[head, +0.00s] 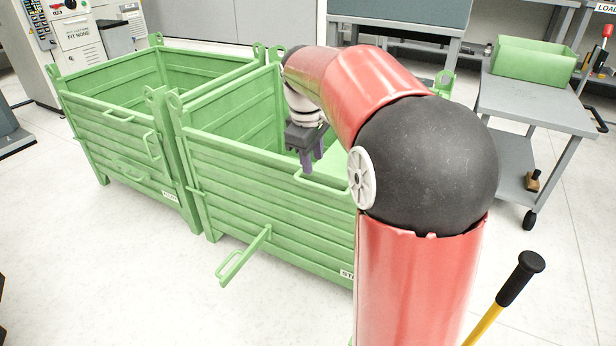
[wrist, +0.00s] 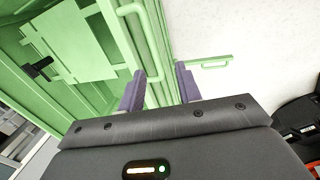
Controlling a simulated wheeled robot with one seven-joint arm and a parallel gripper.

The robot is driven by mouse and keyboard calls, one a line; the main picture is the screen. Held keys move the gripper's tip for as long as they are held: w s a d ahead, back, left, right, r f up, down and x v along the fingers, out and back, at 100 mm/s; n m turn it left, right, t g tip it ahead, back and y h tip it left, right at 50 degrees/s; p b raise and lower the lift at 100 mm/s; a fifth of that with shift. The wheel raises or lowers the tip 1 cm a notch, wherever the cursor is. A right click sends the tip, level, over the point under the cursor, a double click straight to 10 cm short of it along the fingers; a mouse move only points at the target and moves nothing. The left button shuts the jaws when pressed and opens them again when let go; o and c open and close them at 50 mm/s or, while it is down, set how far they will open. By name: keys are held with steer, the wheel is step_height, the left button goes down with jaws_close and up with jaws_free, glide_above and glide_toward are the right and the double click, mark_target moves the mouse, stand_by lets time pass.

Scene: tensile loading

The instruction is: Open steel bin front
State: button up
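The green steel bin (head: 290,215), marked "ST…" low on its ribbed front, stands on the right of two bins. Its front is upright. A loop handle (head: 318,184) sits at the front's top, partly hidden by my arm. A latch lever (head: 243,258) sticks outward from the front; it also shows in the wrist view (wrist: 208,62). My gripper (head: 312,155) points down at the front's top edge, beside the handle. In the wrist view its purple fingers (wrist: 162,88) are apart, with the handle bar (wrist: 158,50) seen between them; contact is unclear.
A grey cart (head: 525,105) with a green box (head: 533,62) is at right. A yellow lever with black grip (head: 521,278) rises at front right. Floor before the bins is clear.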

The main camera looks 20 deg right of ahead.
mark_target(316, 186)
steer(key=x, duration=0.3)
steer(key=b+x, duration=0.1)
steer(key=x, duration=0.2)
steer(key=w+x, duration=0.1)
steer(key=x, duration=0.1)
steer(key=shift+w+d+f, duration=0.1)
steer(key=shift+d+f, duration=0.2)
steer(key=shift+d, duration=0.1)
jaws_close()
